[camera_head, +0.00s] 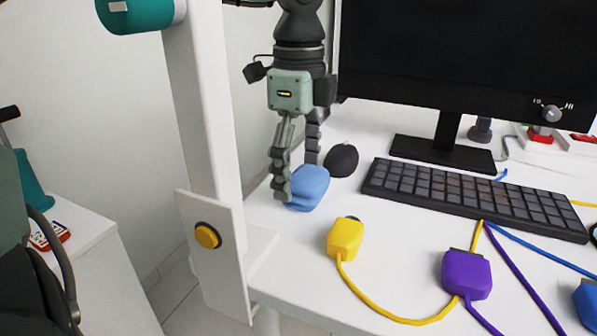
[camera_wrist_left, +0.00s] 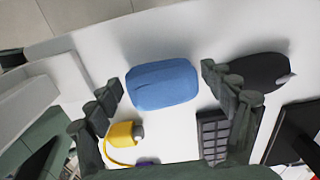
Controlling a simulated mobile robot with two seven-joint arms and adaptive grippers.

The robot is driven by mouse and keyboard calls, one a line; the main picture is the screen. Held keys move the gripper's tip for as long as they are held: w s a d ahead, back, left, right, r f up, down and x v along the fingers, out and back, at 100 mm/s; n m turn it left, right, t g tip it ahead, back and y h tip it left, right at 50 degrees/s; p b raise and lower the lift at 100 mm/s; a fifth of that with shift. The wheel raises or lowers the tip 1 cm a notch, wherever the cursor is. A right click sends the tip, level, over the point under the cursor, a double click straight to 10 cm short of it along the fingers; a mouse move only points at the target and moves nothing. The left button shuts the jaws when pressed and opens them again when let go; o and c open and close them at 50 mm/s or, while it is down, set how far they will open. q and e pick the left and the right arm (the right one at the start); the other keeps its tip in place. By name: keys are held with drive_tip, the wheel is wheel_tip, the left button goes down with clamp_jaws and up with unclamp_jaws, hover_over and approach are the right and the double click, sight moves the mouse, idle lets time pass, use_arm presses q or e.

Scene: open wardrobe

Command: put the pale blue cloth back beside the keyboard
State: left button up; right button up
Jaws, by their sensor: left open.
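The pale blue cloth (camera_head: 310,188) is a folded, rounded bundle on the white desk, near its left edge. It lies left of the keyboard (camera_head: 470,195), with a gap between them. In the left wrist view the cloth (camera_wrist_left: 162,84) sits in the middle between the fingers, and a corner of the keyboard (camera_wrist_left: 213,135) shows at lower right. My left gripper (camera_head: 298,176) points down over the cloth, open, with one finger on either side. The wrist view shows space between the cloth and both fingers (camera_wrist_left: 165,88). My right gripper is not in view.
A dark mouse (camera_head: 341,160) sits just behind the cloth. A yellow connector (camera_head: 345,240) and a purple connector (camera_head: 467,274) with cables lie in front. The monitor (camera_head: 450,60) stands behind the keyboard. A white upright post (camera_head: 205,130) stands at the desk's left edge.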

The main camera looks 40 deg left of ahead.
sight(299, 173)
use_arm(q)
wheel_tip(299, 173, up, 6)
drive_tip(key=shift+r, duration=0.5)
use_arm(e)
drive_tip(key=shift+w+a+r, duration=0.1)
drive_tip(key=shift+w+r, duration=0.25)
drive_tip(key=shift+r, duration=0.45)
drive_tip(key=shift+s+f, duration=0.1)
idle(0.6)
